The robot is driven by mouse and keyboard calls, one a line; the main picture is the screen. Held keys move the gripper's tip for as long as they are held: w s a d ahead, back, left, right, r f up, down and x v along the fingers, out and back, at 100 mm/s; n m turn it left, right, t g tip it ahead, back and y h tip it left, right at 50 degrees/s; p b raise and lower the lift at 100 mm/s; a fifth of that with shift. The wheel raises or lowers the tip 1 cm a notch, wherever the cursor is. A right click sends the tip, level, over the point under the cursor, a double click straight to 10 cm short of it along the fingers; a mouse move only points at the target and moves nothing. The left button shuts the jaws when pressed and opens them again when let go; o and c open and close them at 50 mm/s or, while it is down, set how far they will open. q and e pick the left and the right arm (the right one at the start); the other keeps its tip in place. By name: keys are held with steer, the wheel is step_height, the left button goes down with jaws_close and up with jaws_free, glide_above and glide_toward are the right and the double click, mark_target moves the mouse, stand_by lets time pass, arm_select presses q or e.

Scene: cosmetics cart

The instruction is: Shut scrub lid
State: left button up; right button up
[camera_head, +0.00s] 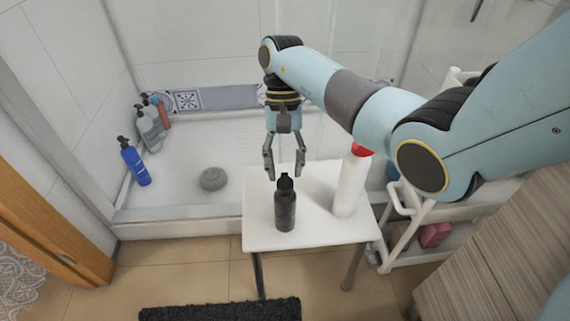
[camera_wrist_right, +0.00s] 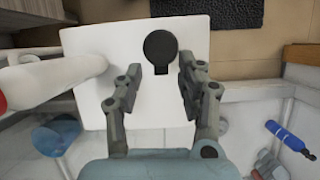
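A black bottle (camera_head: 285,208) stands upright on a small white table (camera_head: 262,231). A small dark piece at its top looks like a lid; I cannot tell whether it is open. The wrist view shows the bottle (camera_wrist_right: 159,46) from above, just beyond and between my fingertips. My right gripper (camera_head: 284,166) points down over the table, close above the bottle top, fingers apart and empty; both fingers also show in the wrist view (camera_wrist_right: 161,72). I cannot tell if the bottle is the scrub. My left gripper is in neither view.
A white bottle with a red cap (camera_head: 350,187) stands on the table, right of the black bottle. A white cart (camera_head: 400,257) is at the right. A shower tray behind holds a blue bottle (camera_head: 134,163) and several other bottles. A dark mat (camera_head: 222,309) lies in front.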

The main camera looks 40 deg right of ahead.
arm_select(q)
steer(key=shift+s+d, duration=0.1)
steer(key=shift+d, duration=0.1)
arm_select(e)
steer(key=shift+c, duration=1)
jaws_close()
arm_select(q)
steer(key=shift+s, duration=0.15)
arm_select(e)
steer(key=shift+o, duration=1)
jaws_free()
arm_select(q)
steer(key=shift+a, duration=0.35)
